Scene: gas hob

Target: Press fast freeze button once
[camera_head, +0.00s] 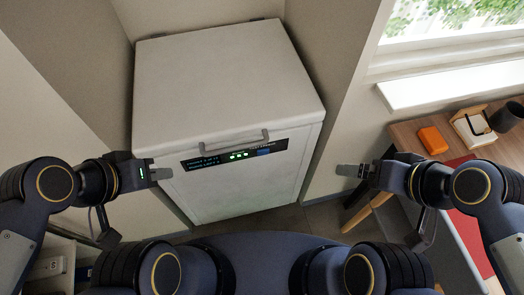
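A white chest freezer (225,85) stands in the corner with its lid shut. A dark control panel (200,161) runs along its upper front, below the grey lid handle (235,141). The panel has a lit text display, several green-lit marks (239,156) and a blue patch (264,152). The labels are too small to read, so I cannot tell which part is the fast freeze button. My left gripper (162,174) is left of the panel, apart from it. My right gripper (349,170) is right of the freezer, away from the panel. Neither visibly holds anything; their finger gap cannot be made out.
A wooden desk (406,136) stands at the right with an orange box (433,140), a notepad (474,127) and a dark cup (507,117). A window is above it. Walls close in on both sides of the freezer. The space before the panel is clear.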

